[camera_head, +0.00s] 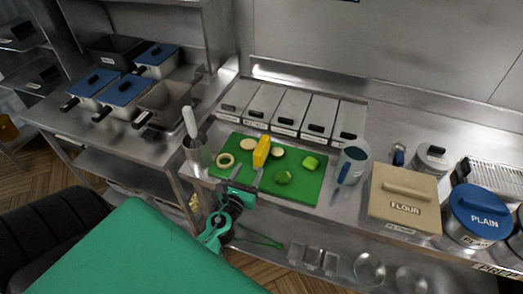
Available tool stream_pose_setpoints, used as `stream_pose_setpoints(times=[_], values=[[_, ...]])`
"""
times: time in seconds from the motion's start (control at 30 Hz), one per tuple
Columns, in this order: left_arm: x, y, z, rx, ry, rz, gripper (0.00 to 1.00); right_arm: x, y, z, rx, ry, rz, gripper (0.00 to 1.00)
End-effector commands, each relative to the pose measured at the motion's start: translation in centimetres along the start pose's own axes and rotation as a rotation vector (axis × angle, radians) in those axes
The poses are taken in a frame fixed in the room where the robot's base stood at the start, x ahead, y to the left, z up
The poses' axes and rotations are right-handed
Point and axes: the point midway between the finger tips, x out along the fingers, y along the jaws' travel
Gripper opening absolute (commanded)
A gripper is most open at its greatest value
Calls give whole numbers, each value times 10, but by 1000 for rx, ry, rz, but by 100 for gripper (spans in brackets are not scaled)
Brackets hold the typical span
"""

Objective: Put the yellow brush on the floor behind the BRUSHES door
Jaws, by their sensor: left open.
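A yellow elongated object (261,151) is on the green cutting board (307,187), among cut vegetables. I cannot tell whether it is the yellow brush. Another small yellow-orange shape (7,128) shows at the far left edge, cut off by the frame; its kind is unclear. My left gripper (247,174) is open, over the near edge of the board. Its grey fingers point toward the yellow object and look empty, apart from it in the picture. No door with BRUSHES lettering shows. My right gripper is not in view.
Lidded steel bins (290,108) line the counter behind the board. A utensil pot (194,155) and a jug (352,164) flank the board. A FLOUR box (402,192) and PLAIN tub (476,213) stand right. Blue-lidded pans (124,91) sit left. Wooden floor (36,172) shows at left.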

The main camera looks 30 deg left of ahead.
Motion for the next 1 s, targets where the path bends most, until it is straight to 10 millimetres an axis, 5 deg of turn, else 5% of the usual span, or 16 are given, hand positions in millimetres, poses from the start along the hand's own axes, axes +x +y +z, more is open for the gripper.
stream_pose_setpoints(times=[0.3,1.0], values=[[51,-1,2,2,-2,-2,53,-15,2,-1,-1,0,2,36],[112,-4,0,3,-1,-3,53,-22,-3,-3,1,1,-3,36]])
